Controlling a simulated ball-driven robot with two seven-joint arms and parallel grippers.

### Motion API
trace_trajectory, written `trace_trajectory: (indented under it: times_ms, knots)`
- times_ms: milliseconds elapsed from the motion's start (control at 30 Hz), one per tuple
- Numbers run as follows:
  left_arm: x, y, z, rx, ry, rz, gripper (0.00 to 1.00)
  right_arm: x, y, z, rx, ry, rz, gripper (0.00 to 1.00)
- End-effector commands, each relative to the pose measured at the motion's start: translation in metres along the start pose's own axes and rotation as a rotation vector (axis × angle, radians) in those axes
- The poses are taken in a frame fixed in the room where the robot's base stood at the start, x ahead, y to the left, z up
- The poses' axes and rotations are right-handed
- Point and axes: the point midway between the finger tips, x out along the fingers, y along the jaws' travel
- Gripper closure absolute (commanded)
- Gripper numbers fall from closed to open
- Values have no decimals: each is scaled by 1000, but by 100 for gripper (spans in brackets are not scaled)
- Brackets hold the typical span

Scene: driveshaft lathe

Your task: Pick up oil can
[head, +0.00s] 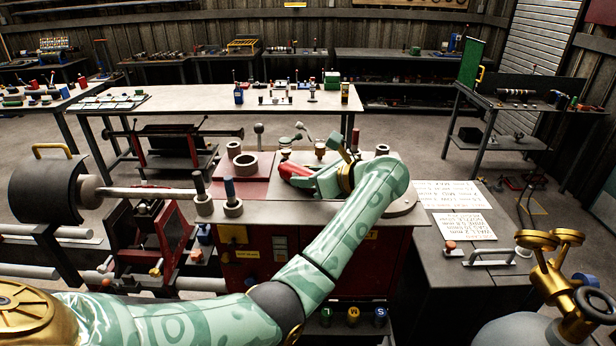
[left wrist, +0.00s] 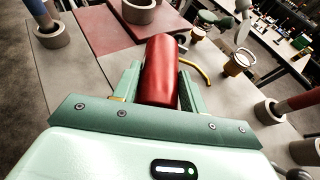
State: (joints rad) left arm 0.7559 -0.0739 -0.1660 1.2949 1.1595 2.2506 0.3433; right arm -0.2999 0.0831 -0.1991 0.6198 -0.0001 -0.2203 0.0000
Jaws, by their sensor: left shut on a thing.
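The oil can, a red cylinder (left wrist: 162,68), lies between the two green fingers of my left gripper (left wrist: 158,88) in the left wrist view. A curved yellow piece shows beside it. In the head view the red body (head: 291,170) shows at the tip of my left gripper (head: 303,180), over the lathe top. The gripper is shut on the can. The can's far end is hidden, and I cannot tell whether it touches the surface. My right gripper does not show.
A shaft with a dark drum (head: 45,190) extends left. A paper sheet (head: 455,208) lies on the right bench. A long table (head: 205,98) with bottles stands behind.

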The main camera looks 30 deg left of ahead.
Motion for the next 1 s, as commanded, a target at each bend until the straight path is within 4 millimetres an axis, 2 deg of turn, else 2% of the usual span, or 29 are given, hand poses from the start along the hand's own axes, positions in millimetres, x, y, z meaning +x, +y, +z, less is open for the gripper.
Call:
trace_trajectory:
  times_ms: [167,233,433,500,533,567,800,1000]
  knots:
    - [-8,-1,15,-5,5,-3,87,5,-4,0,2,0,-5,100]
    - [-11,-2,28,-6,2,-2,87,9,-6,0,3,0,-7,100]
    - [0,-20,73,-6,-1,-1,86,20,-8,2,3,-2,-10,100]
    - [3,-27,89,-6,-2,0,97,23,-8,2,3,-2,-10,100]
    - [4,-29,96,-6,-2,-1,97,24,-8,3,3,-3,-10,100]
    - [7,-32,102,-4,-3,0,100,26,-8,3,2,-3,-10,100]
    - [37,-61,136,-2,-3,1,100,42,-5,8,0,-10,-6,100]
    - [49,-75,154,-1,-3,1,100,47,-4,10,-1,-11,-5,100]
